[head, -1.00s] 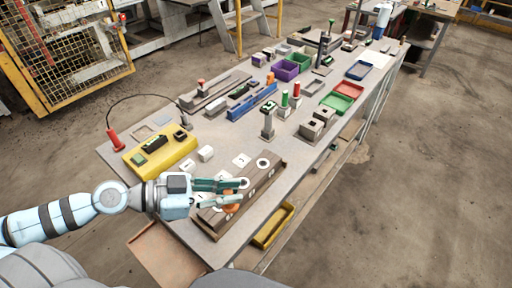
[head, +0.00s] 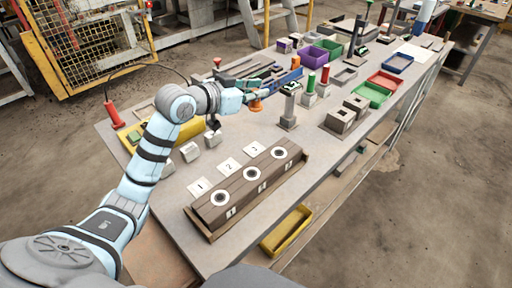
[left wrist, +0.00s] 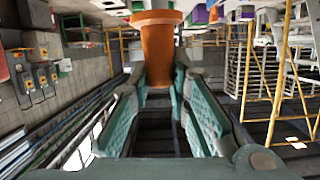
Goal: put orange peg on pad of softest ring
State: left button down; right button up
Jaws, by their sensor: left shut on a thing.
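In the left wrist view the peg (left wrist: 157,50) sits between the green fingers (left wrist: 155,110). Ring softness cannot be told by sight. My right gripper is out of view.
Pale blocks (head: 189,151) sit left of the pads. The yellow unit (head: 133,137) is partly hidden by my arm.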

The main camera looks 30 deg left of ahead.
pick_arm(q)
jog(key=f+b, duration=0.1)
jog(key=f, duration=0.4)
jog(key=f+b, duration=0.1)
jog(key=f, duration=0.4)
jog(key=s+f+b, duration=0.1)
jog(key=f, duration=0.4)
jog(key=shift+f+b, duration=0.1)
jog(key=shift+b, duration=0.2)
jog(key=c, duration=1.5)
grip_release()
jog(key=shift+w, duration=0.1)
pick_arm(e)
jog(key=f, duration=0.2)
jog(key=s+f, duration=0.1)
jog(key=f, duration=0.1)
pick_arm(q)
jog(key=shift+a, duration=0.1)
jog(key=p+v, duration=0.5)
jog(key=v, duration=0.7)
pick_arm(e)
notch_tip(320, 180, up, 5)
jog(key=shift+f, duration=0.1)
